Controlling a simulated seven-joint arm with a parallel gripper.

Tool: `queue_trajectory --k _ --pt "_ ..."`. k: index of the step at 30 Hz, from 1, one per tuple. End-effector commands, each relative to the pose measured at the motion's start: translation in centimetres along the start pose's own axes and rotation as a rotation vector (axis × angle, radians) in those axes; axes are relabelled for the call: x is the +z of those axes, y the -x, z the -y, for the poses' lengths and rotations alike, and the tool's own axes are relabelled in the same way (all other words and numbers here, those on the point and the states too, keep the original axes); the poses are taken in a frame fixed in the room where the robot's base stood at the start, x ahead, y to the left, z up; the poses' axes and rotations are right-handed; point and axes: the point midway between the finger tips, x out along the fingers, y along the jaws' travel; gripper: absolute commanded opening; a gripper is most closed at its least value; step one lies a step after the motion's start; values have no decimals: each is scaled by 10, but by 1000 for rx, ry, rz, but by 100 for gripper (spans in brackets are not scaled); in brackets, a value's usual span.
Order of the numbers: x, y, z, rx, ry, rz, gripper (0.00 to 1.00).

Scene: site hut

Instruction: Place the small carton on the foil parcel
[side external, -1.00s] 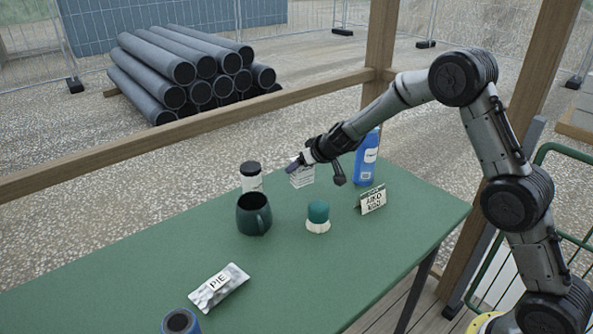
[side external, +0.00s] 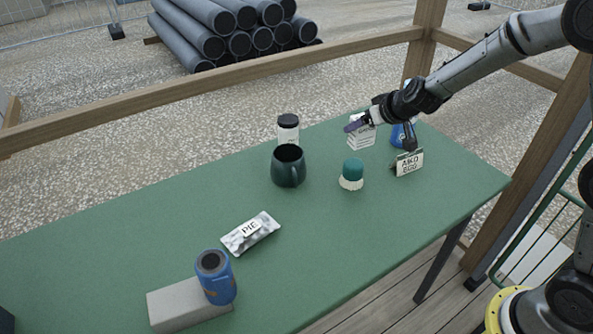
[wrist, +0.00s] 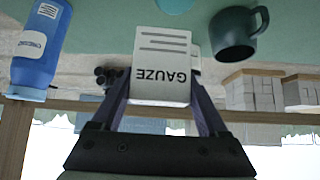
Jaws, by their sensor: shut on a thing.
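The small carton is a white box (side external: 364,138) near the table's far edge, and the wrist view shows it up close with the word GAUZE (wrist: 163,55). My gripper (side external: 357,124) is shut on it, with one finger on each side in the wrist view. I cannot tell whether the carton's base touches the table. The foil parcel (side external: 262,234) is a silver packet labelled PIE, lying flat nearer the front left, well apart from my gripper. It is not visible in the wrist view.
A dark green mug (side external: 287,166) and a black-lidded jar (side external: 288,129) stand left of the carton. A green-topped brush (side external: 352,175), a sign card (side external: 408,163) and a blue bottle (wrist: 38,50) are nearby.

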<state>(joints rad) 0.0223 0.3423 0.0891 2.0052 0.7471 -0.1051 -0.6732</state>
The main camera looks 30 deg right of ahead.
Motion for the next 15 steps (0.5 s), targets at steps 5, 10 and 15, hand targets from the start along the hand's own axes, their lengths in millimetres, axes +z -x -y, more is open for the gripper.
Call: queue_trajectory --k 5,10,15 --pt "-1 1 -1 -8 8 -2 23" --pt "2 1 -2 -18 19 -2 23" --pt "9 5 -1 -24 24 -2 23"
